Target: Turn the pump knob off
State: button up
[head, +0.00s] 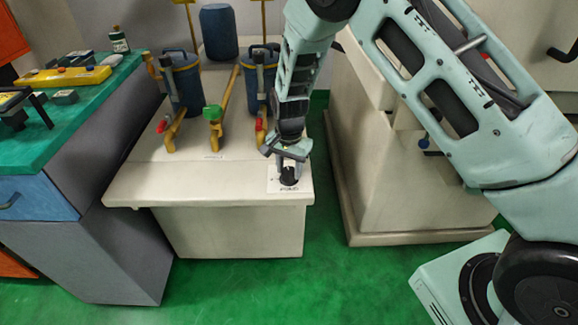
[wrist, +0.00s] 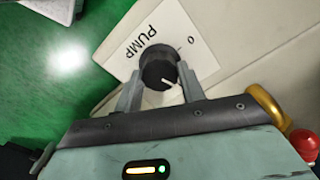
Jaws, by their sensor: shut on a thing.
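The pump knob (head: 289,176) is a round black knob on a white label plate near the front right corner of the cream tank unit. In the wrist view the knob (wrist: 157,62) sits between the two grey fingers of my gripper (wrist: 159,77), which are shut on its sides. A short white pointer line shows on the knob's lower right in that view. The label (wrist: 134,47) reads "PUMP", with a "0" to the upper right of the knob. The pointer does not line up with the "0". In the head view my gripper (head: 288,158) reaches down over the knob and partly hides it.
Yellow pipes with a green valve handle (head: 212,113) and red handles (head: 162,126) stand behind on the tank top (head: 140,185). Blue canisters (head: 183,80) are further back. A green-topped bench (head: 60,125) is at left, a cream machine (head: 380,185) at right. Green floor lies in front.

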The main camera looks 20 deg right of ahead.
jog(key=n, duration=0.3)
jog(key=shift+r+n+p, duration=0.1)
jog(key=shift+n+p, duration=0.2)
jog(key=shift+n, duration=0.1)
jog(key=n, duration=0.3)
jog(key=shift+n, duration=0.3)
jog(key=n, duration=0.3)
jog(key=shift+n+p, duration=0.3)
jog(key=shift+p, duration=0.05)
jog(key=shift+n, duration=1.7)
jog(key=o, duration=1)
jog(key=shift+c, duration=0.2)
